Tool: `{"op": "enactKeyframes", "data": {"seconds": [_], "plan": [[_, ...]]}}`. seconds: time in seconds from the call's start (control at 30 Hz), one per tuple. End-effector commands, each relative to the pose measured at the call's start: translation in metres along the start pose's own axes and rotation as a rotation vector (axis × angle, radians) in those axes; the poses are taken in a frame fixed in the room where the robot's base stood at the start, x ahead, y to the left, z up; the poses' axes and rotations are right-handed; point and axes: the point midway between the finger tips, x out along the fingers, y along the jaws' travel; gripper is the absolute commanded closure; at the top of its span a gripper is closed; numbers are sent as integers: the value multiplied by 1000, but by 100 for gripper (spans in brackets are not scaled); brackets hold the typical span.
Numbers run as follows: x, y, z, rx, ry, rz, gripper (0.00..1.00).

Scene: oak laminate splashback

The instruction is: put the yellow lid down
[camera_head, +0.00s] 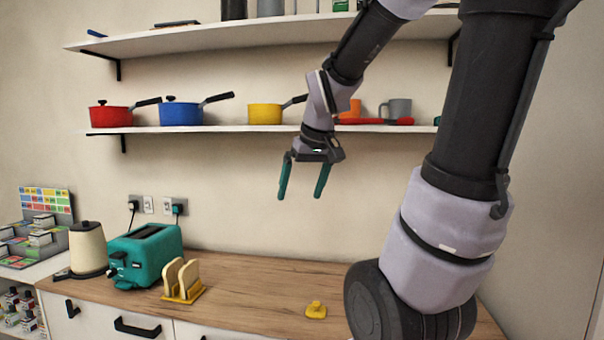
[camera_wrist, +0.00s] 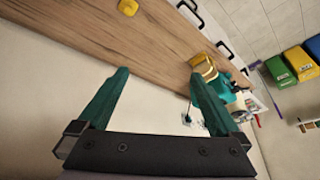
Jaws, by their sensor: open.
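The yellow lid (camera_head: 316,310) lies on the wooden counter (camera_head: 250,290), right of the toast rack. It also shows in the wrist view as a small yellow shape (camera_wrist: 128,7) at the top edge. The yellow pot (camera_head: 265,114) stands on the middle shelf with no lid on it. My gripper (camera_head: 303,194) is open and empty, with its teal fingers pointing down in the air well above the counter, below the shelf. The lid is apart from the fingers.
A teal toaster (camera_head: 148,254), a cream kettle (camera_head: 88,248) and a yellow toast rack (camera_head: 182,290) stand on the counter's left. Red (camera_head: 110,117) and blue (camera_head: 181,114) lidded pots share the middle shelf (camera_head: 225,129). The counter around the lid is clear.

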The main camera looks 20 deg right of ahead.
Motion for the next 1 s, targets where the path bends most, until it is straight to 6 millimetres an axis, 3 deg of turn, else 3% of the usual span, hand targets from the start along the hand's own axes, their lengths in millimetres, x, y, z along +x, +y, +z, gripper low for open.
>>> {"op": "enactKeyframes", "data": {"seconds": [0.03, 0.1, 0.3, 1.0], "plan": [[-20, -9, 9, 63, 42, -19, 0], [-40, -19, 21, 155, 81, -50, 0], [-73, -36, 47, 333, 143, -124, 0], [-79, -39, 54, 378, 153, -145, 0]]}}
